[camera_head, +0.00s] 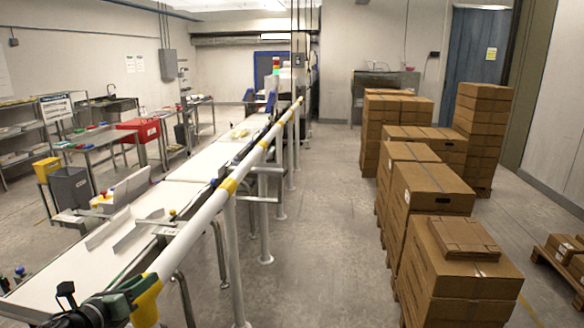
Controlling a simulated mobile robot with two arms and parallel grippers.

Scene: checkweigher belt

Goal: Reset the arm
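My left gripper (98,307) shows at the bottom left edge of the head view as a dark, partly cut-off shape with some green on it. It is beside the near end of the white guard rail (195,225), in front of the belt. Its fingers cannot be made out, so I cannot tell whether it is open or shut, and I see nothing clearly held in it. My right gripper is not in view.
The white conveyor belt (75,268) runs away from the lower left, with the rail along its right side. Stacked cardboard boxes (455,270) line the right. Clear floor (310,230) lies between. A table with a red bin (140,129) stands at the left.

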